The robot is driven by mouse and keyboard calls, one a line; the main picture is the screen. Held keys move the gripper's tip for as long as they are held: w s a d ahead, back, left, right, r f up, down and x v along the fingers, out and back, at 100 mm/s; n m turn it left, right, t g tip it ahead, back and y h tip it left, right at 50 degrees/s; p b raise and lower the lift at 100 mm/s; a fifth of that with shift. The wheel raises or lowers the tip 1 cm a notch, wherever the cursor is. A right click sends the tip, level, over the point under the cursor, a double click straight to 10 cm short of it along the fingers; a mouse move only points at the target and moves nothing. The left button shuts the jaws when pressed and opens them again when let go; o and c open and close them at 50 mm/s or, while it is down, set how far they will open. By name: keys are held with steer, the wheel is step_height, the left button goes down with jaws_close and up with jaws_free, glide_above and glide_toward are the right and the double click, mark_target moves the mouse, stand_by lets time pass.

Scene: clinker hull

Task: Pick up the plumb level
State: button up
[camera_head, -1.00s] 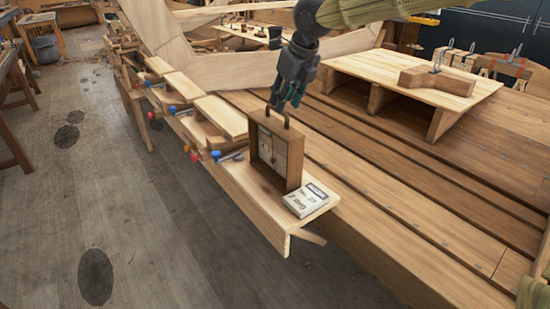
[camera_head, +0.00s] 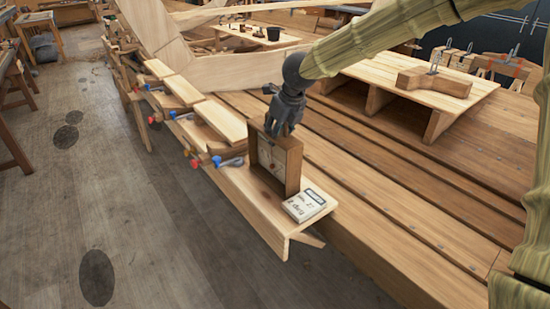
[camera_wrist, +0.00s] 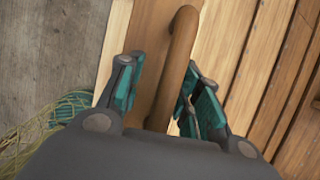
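The plumb level (camera_head: 284,163) is a wooden frame with a pale face, standing upright on a plank at the hull's edge. Its curved wooden handle (camera_wrist: 181,48) shows in the wrist view, while in the head view my gripper hides it. My gripper (camera_head: 279,128) is directly over the top of the level, pointing down. In the wrist view my gripper's teal-padded fingers (camera_wrist: 163,70) are apart, one on each side of the handle. A gap shows on the left; I cannot tell if the right finger touches it.
A small printed block (camera_head: 306,205) lies on the plank just in front of the level. Clamps with blue and red ends (camera_head: 228,162) line the plank's left side. A raised board holding a wooden piece (camera_head: 434,82) stands at the right. Floor at left is open.

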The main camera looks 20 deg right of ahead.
steer(key=shift+f, duration=0.1)
jaws_close()
stand_by(0.5)
